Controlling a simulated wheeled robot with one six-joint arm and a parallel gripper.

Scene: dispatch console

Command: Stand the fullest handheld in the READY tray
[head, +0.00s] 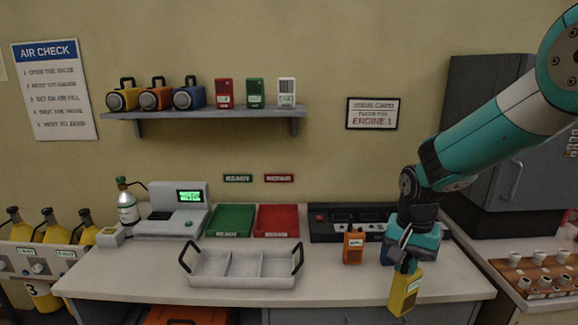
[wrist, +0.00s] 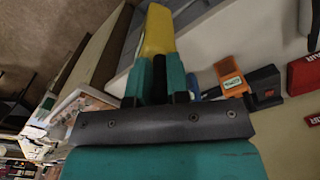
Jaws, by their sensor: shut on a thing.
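My gripper (head: 410,262) is shut on a yellow handheld (head: 405,291) and holds it at the front right edge of the desk. The yellow handheld also shows between the fingers in the wrist view (wrist: 157,32). An orange handheld (head: 353,246) stands upright on the desk to the left of my gripper; it also shows in the wrist view (wrist: 231,76). A blue thing (head: 390,250), partly hidden behind my gripper, is by the console. The green READY tray (head: 230,220) lies at the back of the desk and looks empty. Charge readings on the handhelds are too small to read.
A red tray (head: 277,221) lies right of the green one. A grey divided carrier (head: 242,268) with black handles stands in front of both. A tester with a green screen (head: 178,208) is at left, a black console (head: 345,217) at right. A shelf (head: 210,114) holds several devices.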

